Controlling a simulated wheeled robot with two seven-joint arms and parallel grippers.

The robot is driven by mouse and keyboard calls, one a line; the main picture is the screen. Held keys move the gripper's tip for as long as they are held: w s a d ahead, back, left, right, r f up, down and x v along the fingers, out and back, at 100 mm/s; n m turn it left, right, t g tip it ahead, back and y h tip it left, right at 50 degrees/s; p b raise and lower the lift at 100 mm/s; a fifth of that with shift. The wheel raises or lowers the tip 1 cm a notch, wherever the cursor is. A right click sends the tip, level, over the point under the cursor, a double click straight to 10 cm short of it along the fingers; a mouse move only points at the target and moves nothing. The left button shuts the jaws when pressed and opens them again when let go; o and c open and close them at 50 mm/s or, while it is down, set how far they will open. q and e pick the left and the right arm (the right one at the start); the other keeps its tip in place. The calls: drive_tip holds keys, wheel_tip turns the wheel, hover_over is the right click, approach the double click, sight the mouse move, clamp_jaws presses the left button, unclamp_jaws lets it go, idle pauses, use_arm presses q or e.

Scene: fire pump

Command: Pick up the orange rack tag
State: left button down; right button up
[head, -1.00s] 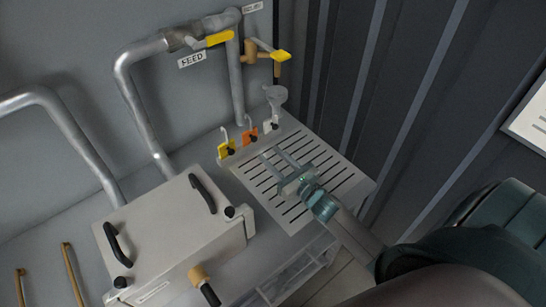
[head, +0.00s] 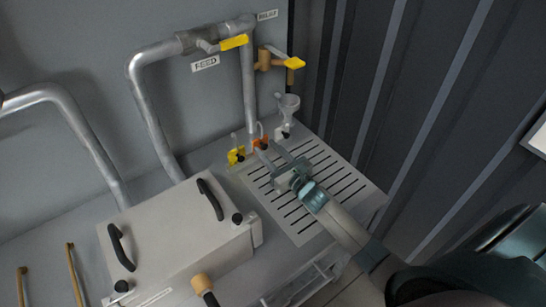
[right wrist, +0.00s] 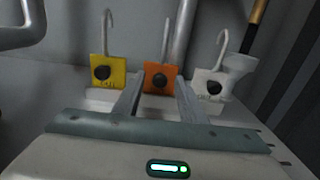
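My left gripper is not in view.
A grey box (head: 180,240) with black handles stands left of the grate (head: 318,205). A pipe with a yellow valve lever (head: 234,42) runs above, labelled FEED. A clear funnel (head: 288,103) sits behind the white tag. A dark ribbed wall is at right.

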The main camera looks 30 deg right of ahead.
sight(267, 139)
drive_tip(key=shift+w, duration=0.45)
drive_tip(key=c, duration=0.9)
drive_tip(key=shift+o, duration=0.2)
drive_tip(key=shift+r, duration=0.1)
drive_tip(key=shift+r+p, duration=1.75)
drive_tip(key=shift+r, duration=0.4)
